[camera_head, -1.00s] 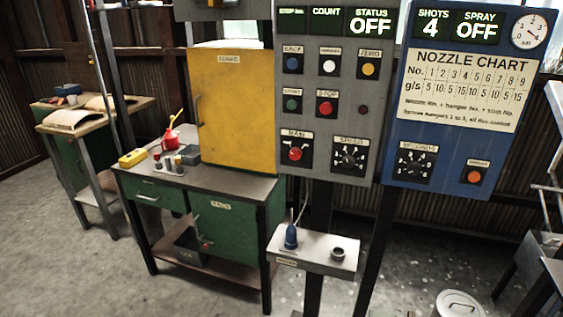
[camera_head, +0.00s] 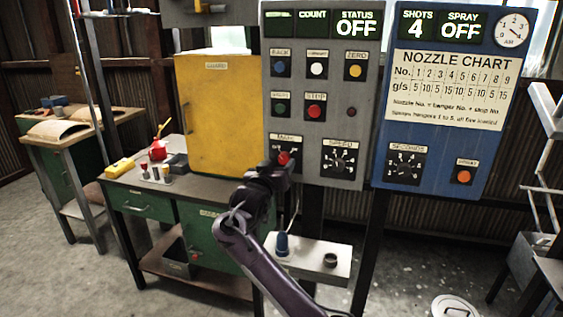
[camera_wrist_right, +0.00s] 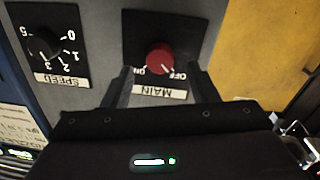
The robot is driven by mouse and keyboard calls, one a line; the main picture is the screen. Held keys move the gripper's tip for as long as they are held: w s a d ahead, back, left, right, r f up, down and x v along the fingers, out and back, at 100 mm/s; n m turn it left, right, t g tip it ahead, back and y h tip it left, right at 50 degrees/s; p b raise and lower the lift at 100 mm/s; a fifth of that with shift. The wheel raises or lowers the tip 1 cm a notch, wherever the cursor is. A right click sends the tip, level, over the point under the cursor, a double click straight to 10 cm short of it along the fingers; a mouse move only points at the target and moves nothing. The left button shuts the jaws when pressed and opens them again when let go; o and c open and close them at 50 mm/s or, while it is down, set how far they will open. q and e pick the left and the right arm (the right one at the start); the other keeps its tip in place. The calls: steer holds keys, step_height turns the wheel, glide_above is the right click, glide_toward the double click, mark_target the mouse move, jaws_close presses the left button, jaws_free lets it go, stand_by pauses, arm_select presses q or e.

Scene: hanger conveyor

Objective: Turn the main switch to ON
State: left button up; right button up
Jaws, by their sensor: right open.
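The main switch is a red knob (camera_head: 283,158) on a black plate low on the left of the grey control panel (camera_head: 258,215). In the right wrist view the knob (camera_wrist_right: 159,57) appears upside down, with ON and OFF marks and a MAIN label. Its pale pointer mark seems to lie toward OFF. My right gripper (camera_wrist_right: 162,82) is open, its two fingers on either side of the knob's lower edge in that view, with no clear contact. In the head view the right gripper (camera_head: 273,165) partly covers the switch plate. My left gripper is not in view.
The speed dial (camera_head: 340,160) is right of the switch. A yellow cabinet (camera_head: 218,115) stands to the left on a bench. A small shelf (camera_head: 325,262) with a blue bottle (camera_head: 282,245) is below the panel. A blue nozzle panel (camera_head: 440,150) stands to the right.

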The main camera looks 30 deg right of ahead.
mark_target(284, 158)
steer(key=shift+x, duration=1.5)
steer(key=c, duration=1)
